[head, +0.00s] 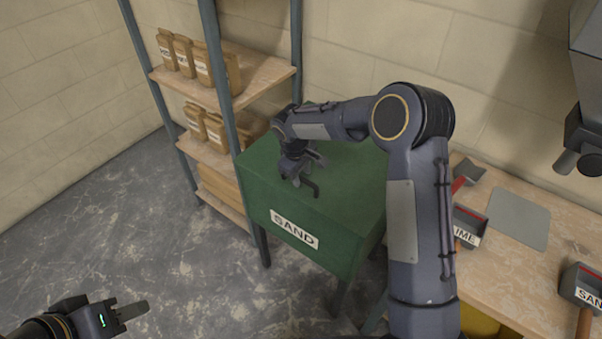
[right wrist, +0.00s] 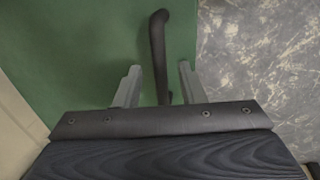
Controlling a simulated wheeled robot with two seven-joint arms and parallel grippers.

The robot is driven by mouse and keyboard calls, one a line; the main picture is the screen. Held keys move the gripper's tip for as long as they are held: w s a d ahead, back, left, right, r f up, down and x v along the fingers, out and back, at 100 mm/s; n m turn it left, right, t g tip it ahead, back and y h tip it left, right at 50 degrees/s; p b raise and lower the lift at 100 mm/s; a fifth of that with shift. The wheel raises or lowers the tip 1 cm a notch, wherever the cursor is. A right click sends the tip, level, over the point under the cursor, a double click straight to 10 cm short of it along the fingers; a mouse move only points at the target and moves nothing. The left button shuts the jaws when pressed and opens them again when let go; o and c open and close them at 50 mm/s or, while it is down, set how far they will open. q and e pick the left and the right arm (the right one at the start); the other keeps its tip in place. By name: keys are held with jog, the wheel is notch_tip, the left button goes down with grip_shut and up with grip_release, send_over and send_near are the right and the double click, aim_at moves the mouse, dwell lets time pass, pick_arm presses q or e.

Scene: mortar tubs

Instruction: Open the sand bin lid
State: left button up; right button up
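The green sand bin (head: 345,235) stands on legs at the centre of the head view, with a SAND label on its front. Its flat lid (head: 350,180) looks closed. The dark bar handle (right wrist: 157,45) on the lid shows in the right wrist view. My right gripper (right wrist: 158,80) is open, with one finger on each side of the handle and gaps visible to both. In the head view the right gripper (head: 303,170) is low over the lid, partly hiding the handle. My left gripper (head: 128,311) is at the lower left, away from the bin; its finger gap is unclear.
A shelf rack (head: 245,78) with several labelled bags stands left of the bin. A worktable (head: 515,265) on the right holds scoops, including a LIME scoop (head: 468,228), and a grey plate (head: 518,218). The floor (head: 150,225) at left is clear.

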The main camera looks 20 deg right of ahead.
jog(key=shift+d+f, duration=0.1)
jog(key=shift+f, duration=0.35)
grip_shut()
